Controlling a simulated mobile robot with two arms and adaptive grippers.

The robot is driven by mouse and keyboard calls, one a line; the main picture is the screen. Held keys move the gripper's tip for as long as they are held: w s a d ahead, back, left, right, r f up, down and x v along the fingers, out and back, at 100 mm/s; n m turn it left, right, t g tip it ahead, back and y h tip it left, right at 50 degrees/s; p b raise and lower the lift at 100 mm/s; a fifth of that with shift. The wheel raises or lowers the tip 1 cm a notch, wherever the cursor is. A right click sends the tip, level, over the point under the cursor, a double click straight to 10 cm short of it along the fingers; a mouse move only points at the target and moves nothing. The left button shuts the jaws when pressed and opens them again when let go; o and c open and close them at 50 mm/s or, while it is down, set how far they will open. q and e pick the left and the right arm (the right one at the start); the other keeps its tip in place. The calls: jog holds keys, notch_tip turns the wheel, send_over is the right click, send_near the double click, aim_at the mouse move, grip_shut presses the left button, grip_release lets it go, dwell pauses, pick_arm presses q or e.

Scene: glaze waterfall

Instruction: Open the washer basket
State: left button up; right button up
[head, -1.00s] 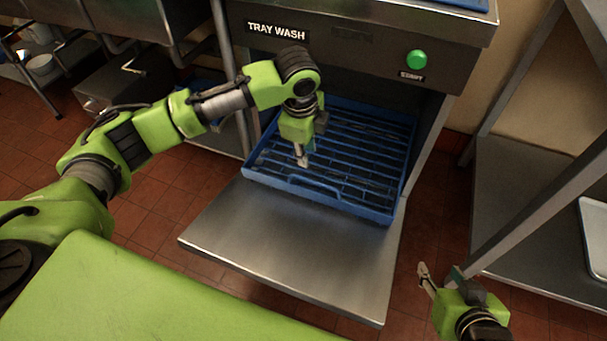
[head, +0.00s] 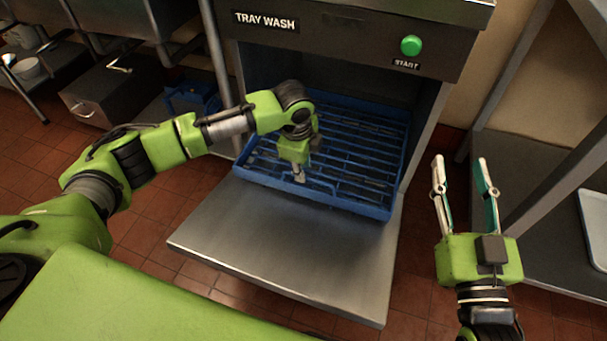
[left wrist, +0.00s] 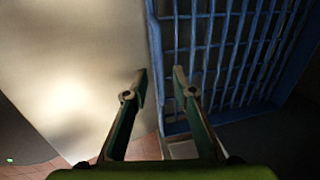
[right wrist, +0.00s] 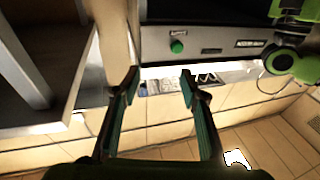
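The washer basket (head: 375,202) is a blue slatted rack, low and rectangular. It sits in the opening of the tray washer (head: 340,40), its front part over the lowered steel door (head: 280,250). My left gripper (head: 299,177) points down at the basket's front edge, near the front handle. In the left wrist view my left gripper (left wrist: 160,78) has its fingers apart, with the blue basket (left wrist: 228,55) beyond and to the right; I cannot tell whether it touches. My right gripper (head: 462,165) is open and empty, right of the door; its fingers also show apart in the right wrist view (right wrist: 160,76).
A green start button (head: 411,45) is on the washer front. A steel rack with a pale tray (head: 594,225) stands at the right. A steel box (head: 105,95) and another blue crate (head: 190,98) are at the left. Much of the door is bare.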

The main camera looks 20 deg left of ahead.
pick_arm(q)
jog(key=shift+w+f+b, duration=0.15)
jog(key=shift+f+b, duration=0.05)
jog(key=shift+f, duration=0.5)
jog(key=shift+w+f+b, duration=0.15)
jog(key=shift+f+b, duration=0.05)
jog(key=shift+f, duration=0.5)
pick_arm(e)
jog(key=shift+s+a+r+t+y, duration=0.1)
jog(key=shift+s+r+t+y, duration=0.15)
jog(key=shift+r+t, duration=0.5)
jog(key=shift+s+r+t+y, duration=0.15)
jog(key=shift+s+r+t, duration=0.15)
jog(key=shift+r, duration=0.8)
jog(key=shift+s+a+r+t+y, duration=0.1)
jog(key=shift+s+r+t+y, duration=0.25)
jog(key=shift+r, duration=0.6)
jog(key=shift+w, duration=0.1)
pick_arm(q)
grip_shut()
